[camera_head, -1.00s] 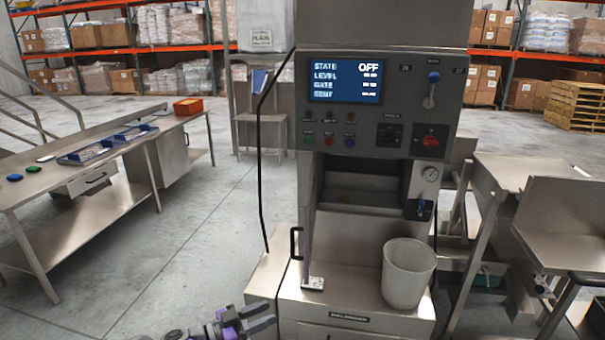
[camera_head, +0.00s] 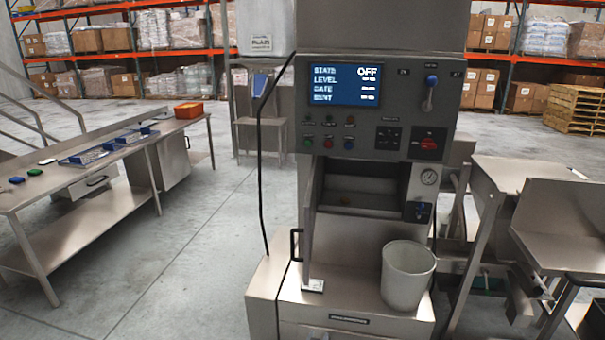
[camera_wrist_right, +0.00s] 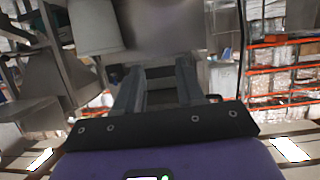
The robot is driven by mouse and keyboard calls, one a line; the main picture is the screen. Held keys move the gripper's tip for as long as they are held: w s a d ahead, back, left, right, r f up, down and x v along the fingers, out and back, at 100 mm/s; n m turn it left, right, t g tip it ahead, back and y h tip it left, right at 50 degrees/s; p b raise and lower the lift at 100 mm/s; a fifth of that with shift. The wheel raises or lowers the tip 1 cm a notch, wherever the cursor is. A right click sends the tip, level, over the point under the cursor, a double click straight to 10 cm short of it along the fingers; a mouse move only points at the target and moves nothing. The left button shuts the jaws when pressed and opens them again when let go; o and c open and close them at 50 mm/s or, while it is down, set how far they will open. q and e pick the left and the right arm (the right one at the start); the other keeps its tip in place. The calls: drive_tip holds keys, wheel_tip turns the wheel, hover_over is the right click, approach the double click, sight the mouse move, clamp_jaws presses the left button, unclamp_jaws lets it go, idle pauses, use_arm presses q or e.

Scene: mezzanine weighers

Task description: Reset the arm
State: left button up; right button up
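My right gripper (camera_wrist_right: 156,82) shows in the right wrist view, its two grey fingers spread apart with nothing visible between them. Neither gripper shows in the head view now. The weigher machine (camera_head: 385,90) stands in the middle of the head view, its screen (camera_head: 345,85) reading STATE OFF. A pale bucket (camera_head: 408,275) stands upright on the machine's lower ledge. In the right wrist view, a pale container (camera_wrist_right: 95,28) is at upper left, apart from the fingers. My left gripper is in neither view.
A steel table (camera_head: 90,190) with blue trays and an orange bin (camera_head: 188,109) stands at left. Steel stands (camera_head: 565,225) crowd the right. A black cable (camera_head: 260,180) hangs at the machine's left. The floor between table and machine is clear.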

drive_tip(key=s+d+f+g+y, duration=0.3)
drive_tip(key=s+f+g, duration=0.1)
drive_tip(key=s+f, duration=0.45)
drive_tip(key=s+d+f+g+y, duration=0.1)
drive_tip(key=s+g, duration=0.3)
drive_tip(key=s, duration=1)
drive_tip(key=s+g+y, duration=0.3)
drive_tip(key=s+g, duration=0.2)
drive_tip(key=s, duration=1)
drive_tip(key=shift+s+d+f, duration=0.25)
drive_tip(key=shift+d+f, duration=0.15)
